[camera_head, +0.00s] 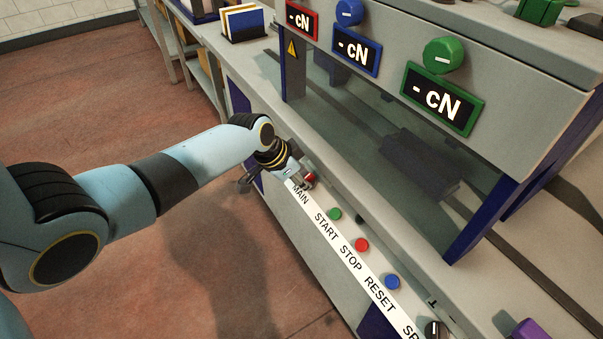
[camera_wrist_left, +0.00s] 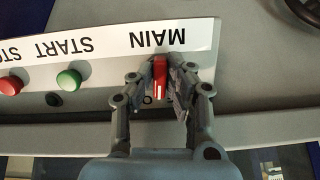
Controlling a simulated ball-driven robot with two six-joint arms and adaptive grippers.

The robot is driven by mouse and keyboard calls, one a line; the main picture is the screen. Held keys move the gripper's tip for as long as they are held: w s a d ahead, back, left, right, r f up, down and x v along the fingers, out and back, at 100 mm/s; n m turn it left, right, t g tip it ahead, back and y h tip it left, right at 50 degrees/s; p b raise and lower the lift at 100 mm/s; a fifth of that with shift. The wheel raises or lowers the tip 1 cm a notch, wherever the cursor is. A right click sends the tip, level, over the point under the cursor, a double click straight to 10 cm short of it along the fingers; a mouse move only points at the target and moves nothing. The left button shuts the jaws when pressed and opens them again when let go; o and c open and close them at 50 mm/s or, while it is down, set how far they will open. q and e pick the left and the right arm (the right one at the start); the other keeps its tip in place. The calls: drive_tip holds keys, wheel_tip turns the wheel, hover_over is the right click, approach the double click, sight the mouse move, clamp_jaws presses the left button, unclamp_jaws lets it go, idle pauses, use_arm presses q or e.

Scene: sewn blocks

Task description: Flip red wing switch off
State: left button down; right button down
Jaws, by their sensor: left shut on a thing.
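The red wing switch (camera_wrist_left: 160,76) sits beside the MAIN label in the left wrist view, with a small white mark on its handle. It also shows in the head view (camera_head: 310,178), partly hidden by my gripper. My left gripper (camera_wrist_left: 160,88) has one finger on each side of the switch handle and is shut on it. In the head view my left gripper (camera_head: 303,180) is at the MAIN end of the labelled strip. Marks on the panel by the switch are mostly hidden by the fingers. My right gripper is not in view.
Along the strip (camera_head: 333,240) are a green button (camera_head: 334,214), a red button (camera_head: 361,245), a blue button (camera_head: 392,282) and a black knob (camera_head: 432,328). Behind it stands a machine with red, blue and green framed displays (camera_head: 441,99). Open floor lies left.

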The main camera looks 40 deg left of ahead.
use_arm(q)
drive_tip(key=n+p, duration=0.1)
drive_tip(key=n, duration=0.3)
drive_tip(key=shift+h, duration=0.4)
drive_tip(key=shift+n+h+p, duration=0.45)
drive_tip(key=shift+n+h, duration=0.05)
drive_tip(key=shift+n, duration=1.8)
drive_tip(key=shift+d, duration=0.1)
drive_tip(key=c, duration=1.3)
unclamp_jaws()
drive_tip(key=v, duration=1.2)
